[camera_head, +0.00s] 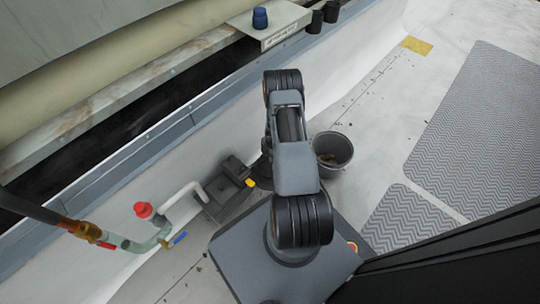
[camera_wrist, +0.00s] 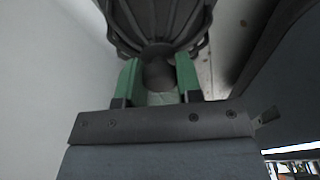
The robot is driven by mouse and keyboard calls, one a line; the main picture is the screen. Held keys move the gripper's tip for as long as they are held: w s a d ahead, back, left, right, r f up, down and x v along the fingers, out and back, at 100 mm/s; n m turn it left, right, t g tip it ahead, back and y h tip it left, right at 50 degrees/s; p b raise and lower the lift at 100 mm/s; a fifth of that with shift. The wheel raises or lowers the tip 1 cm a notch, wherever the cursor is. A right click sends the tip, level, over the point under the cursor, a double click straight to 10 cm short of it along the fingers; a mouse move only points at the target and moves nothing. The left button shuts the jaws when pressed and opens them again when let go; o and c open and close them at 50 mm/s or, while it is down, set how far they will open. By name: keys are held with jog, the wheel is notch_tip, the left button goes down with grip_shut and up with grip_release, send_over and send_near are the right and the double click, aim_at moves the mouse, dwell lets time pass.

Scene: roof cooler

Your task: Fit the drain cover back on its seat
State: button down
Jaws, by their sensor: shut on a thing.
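The drain cover (camera_wrist: 160,22) is a dark ribbed dome with a round knob, at the top of the wrist view. My gripper (camera_wrist: 160,78) has green fingers, one on each side of the knob, and is shut on it. The rim of the cover runs out of the picture. What lies under the cover is hidden, so I cannot tell whether it touches anything. In the head view my arm hides most of the gripper and cover. No drain seat can be made out clearly in either view.
A dark grey box-like fitting (camera_head: 226,207) stands left of my arm, beside pipes with a red handle (camera_head: 143,210) and a blue handle (camera_head: 178,239). A grey bucket (camera_head: 343,143) stands right of the arm. Grey mats (camera_head: 480,130) lie on the roof at right. A low wall runs along the left.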

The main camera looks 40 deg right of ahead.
jog(key=shift+f+b, duration=1.5)
jog(key=shift+f, duration=1)
jog(key=shift+f, duration=1.25)
dwell(0.8)
jog(key=shift+c, duration=1.1)
grip_release()
jog(key=shift+r, duration=0.2)
jog(key=shift+r+p, duration=2.05)
jog(key=shift+r, duration=0.8)
